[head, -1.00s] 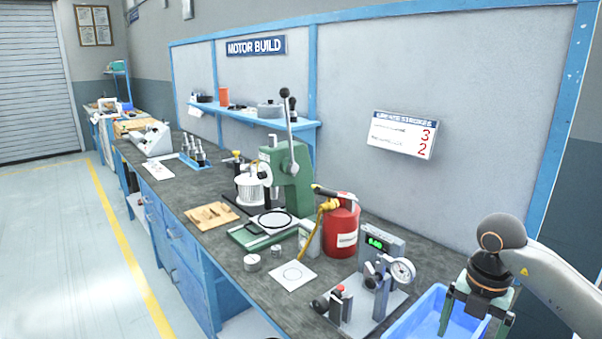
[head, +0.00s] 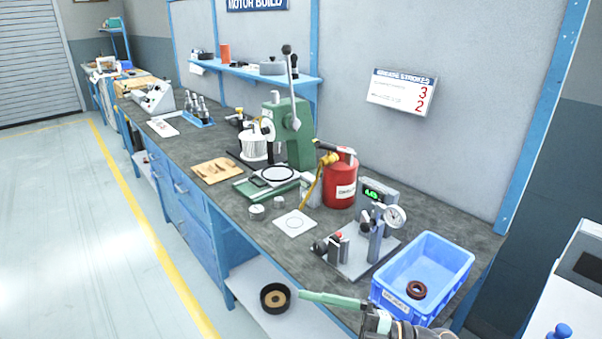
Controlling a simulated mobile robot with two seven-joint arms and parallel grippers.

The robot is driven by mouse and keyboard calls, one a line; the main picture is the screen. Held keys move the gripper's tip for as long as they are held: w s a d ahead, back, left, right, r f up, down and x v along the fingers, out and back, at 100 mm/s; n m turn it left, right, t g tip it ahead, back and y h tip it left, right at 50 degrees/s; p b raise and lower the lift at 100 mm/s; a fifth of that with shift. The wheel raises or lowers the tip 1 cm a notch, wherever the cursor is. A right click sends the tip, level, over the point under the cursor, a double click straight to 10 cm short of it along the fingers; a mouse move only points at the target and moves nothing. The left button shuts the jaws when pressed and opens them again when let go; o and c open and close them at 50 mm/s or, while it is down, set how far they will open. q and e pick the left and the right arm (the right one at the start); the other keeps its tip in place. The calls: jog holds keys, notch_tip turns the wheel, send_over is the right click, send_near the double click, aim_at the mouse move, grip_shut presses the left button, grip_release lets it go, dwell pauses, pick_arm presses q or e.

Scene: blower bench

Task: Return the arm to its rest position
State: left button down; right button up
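My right gripper (head: 335,300) is at the bottom edge, low in front of the bench and left of the blue bin. One green finger shows, pointing left; the other finger is not clearly visible, so its opening cannot be told. I see nothing held along the visible finger. The rest of my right arm is mostly below the picture. My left gripper is not in view.
The blue bin (head: 452,250) at the bench's near right end holds a dark red-brown ring (head: 416,290). A gauge fixture (head: 376,240), red canister (head: 340,184) and green press (head: 290,135) stand on the bench. A black ring-shaped part (head: 275,297) sits on the lower shelf.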

jog(key=w+d+f+m+t+h+p, duration=0.1)
jog(key=d+f+m+t+h, duration=0.35)
jog(key=m+t, duration=0.35)
jog(key=w+d+f+m+t+h, duration=0.1)
jog(key=d+f+m+t+h, duration=0.4)
jog(key=m, duration=0.5)
jog(key=s+d+f+m+g+h, duration=0.2)
jog(key=s+f+m+g+h, duration=0.1)
jog(key=s+f, duration=0.5)
jog(key=s+d+f+m+g+h, duration=0.3)
jog(key=s+f+g+h, duration=0.1)
jog(key=s+f, duration=0.3)
jog(key=shift+s+d+f+m+p, duration=0.35)
jog(key=shift+f+p, duration=0.1)
jog(key=shift+f, duration=0.35)
